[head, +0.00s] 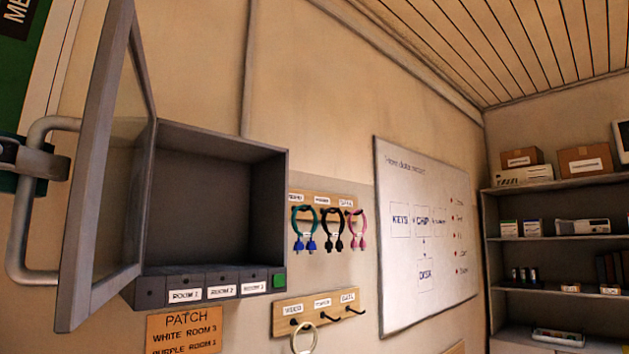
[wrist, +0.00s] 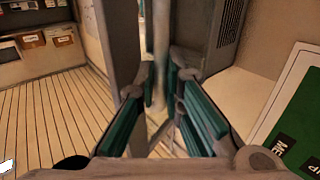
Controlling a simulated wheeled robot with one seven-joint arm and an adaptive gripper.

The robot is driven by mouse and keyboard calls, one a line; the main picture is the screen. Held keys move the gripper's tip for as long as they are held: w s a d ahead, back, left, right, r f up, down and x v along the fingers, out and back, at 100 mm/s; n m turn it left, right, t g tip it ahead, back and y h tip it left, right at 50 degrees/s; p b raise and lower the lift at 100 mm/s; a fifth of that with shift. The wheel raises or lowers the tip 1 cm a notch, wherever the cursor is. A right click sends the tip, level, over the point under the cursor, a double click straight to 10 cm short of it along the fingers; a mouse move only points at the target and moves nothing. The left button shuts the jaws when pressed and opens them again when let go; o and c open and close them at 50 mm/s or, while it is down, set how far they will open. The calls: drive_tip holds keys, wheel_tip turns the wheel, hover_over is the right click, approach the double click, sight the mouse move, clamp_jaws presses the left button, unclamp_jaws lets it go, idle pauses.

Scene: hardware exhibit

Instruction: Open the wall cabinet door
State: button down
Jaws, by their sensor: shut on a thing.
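The wall cabinet (head: 215,205) is a grey box in the head view, and its interior is visible. Its glass-paned grey door (head: 85,200) stands swung wide out to the left. A light grey bar handle (head: 18,240) is on the door's outer face. My gripper (head: 42,160) is at the left edge of the head view, shut on the handle's upper part. In the wrist view, the handle (wrist: 160,45) runs upright between the teal-padded fingers (wrist: 160,95). The fingers partly hide the handle there.
Labelled room slots (head: 205,285) and a green block line the cabinet's bottom. Coloured cable loops (head: 332,228) hang on a hook board to its right. A whiteboard (head: 425,240) and shelves (head: 555,240) stand further right. A green sign (wrist: 300,125) is on the wall in the wrist view.

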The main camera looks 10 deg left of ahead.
drive_tip(key=shift+w+a+f, duration=0.2)
drive_tip(key=shift+w+f, duration=0.1)
drive_tip(key=shift+f, duration=0.25)
drive_tip(key=c, duration=2)
unclamp_jaws()
drive_tip(key=o, duration=0.3)
drive_tip(key=shift+w+a, duration=0.2)
drive_tip(key=shift+s+d+r, duration=0.1)
drive_tip(key=shift+s+r, duration=0.05)
drive_tip(key=shift+s, duration=0.15)
drive_tip(key=s, duration=1.2)
drive_tip(key=shift+a, duration=0.2)
